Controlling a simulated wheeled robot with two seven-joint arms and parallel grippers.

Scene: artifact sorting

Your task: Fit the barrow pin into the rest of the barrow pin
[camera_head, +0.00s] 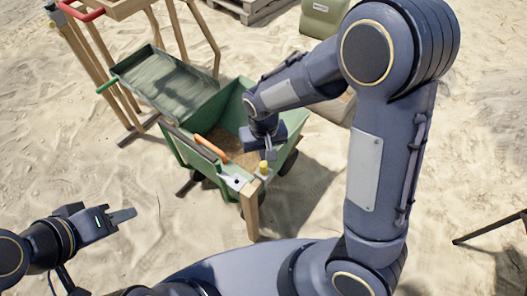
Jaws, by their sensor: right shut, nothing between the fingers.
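A green barrow (182,150) with wooden legs stands on the sand at the centre. A small yellow-topped piece (263,167), which looks like the barrow pin, stands upright at the barrow's near right corner, beside a silver metal plate (233,181). How deep it sits is too small to tell. My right gripper (267,154) points down just above the yellow top, shut and empty; I cannot tell whether it touches it. My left gripper (122,215) is over bare sand at the lower left, away from the barrow; its finger opening is not clear from this side.
A tilted green-framed sieve tray (170,82) rests at the barrow's far left. An orange-handled tool (212,149) lies on the near rim. Long wooden-handled tools (88,58) lean on a wooden rack (205,40). A green case (324,18) stands behind. Sand at left is clear.

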